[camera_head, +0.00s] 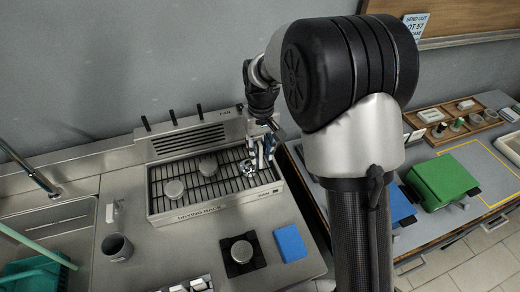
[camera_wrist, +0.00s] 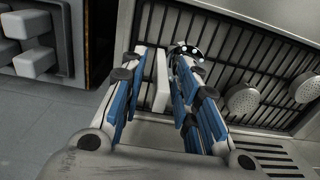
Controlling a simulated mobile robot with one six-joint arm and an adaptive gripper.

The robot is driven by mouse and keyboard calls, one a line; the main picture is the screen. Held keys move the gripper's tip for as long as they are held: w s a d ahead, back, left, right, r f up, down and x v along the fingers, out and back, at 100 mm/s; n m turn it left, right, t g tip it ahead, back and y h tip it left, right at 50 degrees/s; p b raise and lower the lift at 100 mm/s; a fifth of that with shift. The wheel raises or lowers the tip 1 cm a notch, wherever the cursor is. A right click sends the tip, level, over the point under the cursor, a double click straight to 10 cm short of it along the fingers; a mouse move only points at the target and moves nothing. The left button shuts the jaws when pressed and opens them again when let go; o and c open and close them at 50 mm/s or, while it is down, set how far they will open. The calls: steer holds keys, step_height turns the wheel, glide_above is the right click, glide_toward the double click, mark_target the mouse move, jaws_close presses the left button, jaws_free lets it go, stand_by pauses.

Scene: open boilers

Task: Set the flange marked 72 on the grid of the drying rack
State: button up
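The drying rack (camera_head: 205,213) stands on the steel counter, with its dark wire grid (camera_head: 215,190) facing up. A small pale flange with dark holes (camera_head: 247,168) is at the grid's right end, just below my gripper (camera_head: 262,148). It also shows in the wrist view (camera_wrist: 187,50), beyond the tips of my gripper (camera_wrist: 165,70) and close to the right finger. The blue-padded fingers stand apart, so my gripper looks open. A white bar (camera_wrist: 162,82) shows between them; I cannot tell what it belongs to. No number 72 is readable.
Two round grey pieces (camera_head: 207,165) (camera_head: 173,189) rest on the grid. Another sits on a black square (camera_head: 232,268) in front, beside a blue pad (camera_head: 290,243). A cup (camera_head: 117,248) stands left. The vented fan housing (camera_head: 190,140) rises behind the grid.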

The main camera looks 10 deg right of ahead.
step_height(320, 180, up, 12)
steer(key=p, duration=0.3)
steer(key=shift+d+r, duration=0.1)
steer(key=shift+r, duration=0.05)
steer(key=s+d+r+m+t, duration=0.1)
steer(key=s+d+r, duration=0.1)
steer(key=s+r, duration=0.4)
steer(key=s+d+r+t, duration=0.1)
steer(key=s+d+r, duration=0.25)
steer(key=s, duration=0.55)
steer(key=s+d+f+m+t, duration=0.1)
steer(key=s+f+t, duration=0.1)
steer(key=s, duration=1.1)
steer(key=shift+s+d+f+t, duration=0.25)
steer(key=shift+s+d+t, duration=0.05)
steer(key=shift+d, duration=0.1)
